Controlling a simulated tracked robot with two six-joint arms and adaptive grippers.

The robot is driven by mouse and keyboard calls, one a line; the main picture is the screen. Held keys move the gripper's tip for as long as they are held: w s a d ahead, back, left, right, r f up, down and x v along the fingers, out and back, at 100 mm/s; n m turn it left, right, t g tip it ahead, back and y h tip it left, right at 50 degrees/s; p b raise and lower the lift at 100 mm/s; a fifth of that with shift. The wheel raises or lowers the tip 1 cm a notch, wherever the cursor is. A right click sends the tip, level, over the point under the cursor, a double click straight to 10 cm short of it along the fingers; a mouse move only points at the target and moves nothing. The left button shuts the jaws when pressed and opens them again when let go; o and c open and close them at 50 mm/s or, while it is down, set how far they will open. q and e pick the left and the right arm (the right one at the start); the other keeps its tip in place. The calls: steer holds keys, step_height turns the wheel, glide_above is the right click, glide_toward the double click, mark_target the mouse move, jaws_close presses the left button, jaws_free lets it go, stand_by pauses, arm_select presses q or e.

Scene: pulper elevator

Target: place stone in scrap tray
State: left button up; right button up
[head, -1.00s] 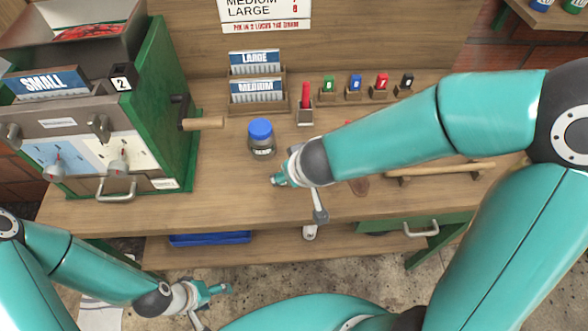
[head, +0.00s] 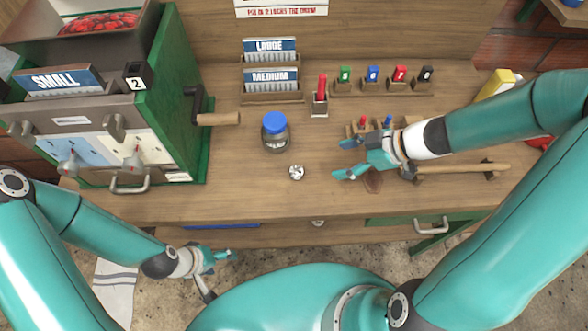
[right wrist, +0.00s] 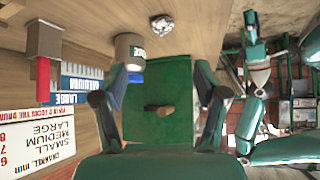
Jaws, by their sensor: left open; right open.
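A small pale, faceted lump, seemingly the stone (head: 296,172), lies on the bench top in front of the blue-lidded jar. It also shows near the top of the right wrist view (right wrist: 162,23). My right gripper (head: 345,160) is open and empty to the right of the stone, apart from it; its spread fingers show in the right wrist view (right wrist: 160,90). My left gripper (head: 218,274) is open and empty, low in front of the bench. A blue tray (head: 222,226) shows partly below the bench's front edge; I cannot tell whether it is the scrap tray.
The blue-lidded jar (head: 275,133) stands behind the stone. The green machine (head: 160,105) with its crank handle (head: 218,119) is on the left. Card racks (head: 271,84) and small coloured blocks line the back. A wooden-handled tool (head: 455,168) lies at right. Bench around the stone is clear.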

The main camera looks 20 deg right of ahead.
steer(key=b, duration=0.4)
glide_toward(300, 170)
steer(key=x, duration=0.3)
steer(key=shift+w+d, duration=0.1)
steer(key=shift+w, duration=0.05)
steer(key=shift+w+a+f, duration=0.25)
steer(key=shift+a+f, duration=0.1)
steer(key=b+x, duration=0.2)
steer(key=x, duration=0.1)
steer(key=b+x, duration=0.1)
steer(key=shift+s+a+f, duration=0.15)
steer(key=shift+s+f, duration=0.05)
steer(key=shift+f, duration=0.05)
steer(key=shift+w+a+f, duration=0.2)
steer(key=shift+a+f, duration=0.05)
steer(key=shift+a, duration=0.05)
steer(key=shift+r, duration=0.1)
steer(key=c, duration=1.3)
